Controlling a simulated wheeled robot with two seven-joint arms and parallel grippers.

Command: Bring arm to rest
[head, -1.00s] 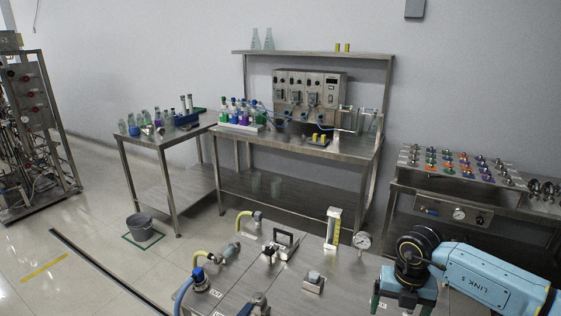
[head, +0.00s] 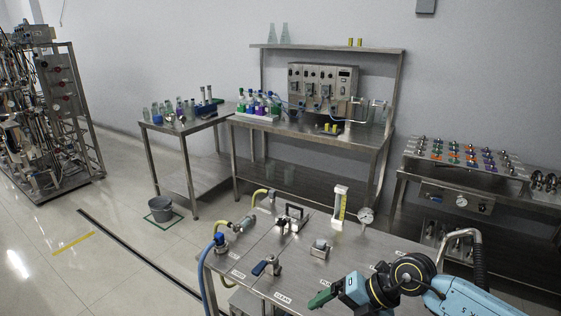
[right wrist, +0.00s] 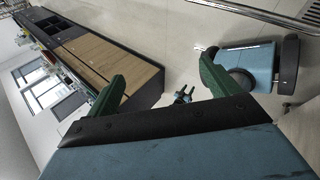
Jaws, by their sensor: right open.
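My right arm (head: 400,280) reaches in from the bottom right of the head view, over the right front part of the steel bench (head: 350,262). Its gripper (head: 322,297) points left, with green fingers low over the front edge area. In the right wrist view the gripper (right wrist: 160,85) has its two green fingers wide apart, with nothing between them but distant floor and cabinet. My left gripper is not seen in the head view.
The bench bears a gauge (head: 366,216), a yellow-and-white upright block (head: 340,206), a small metal block (head: 320,248) and a blue-handled valve (head: 266,266). A curved metal pipe (head: 462,235) rises behind my arm.

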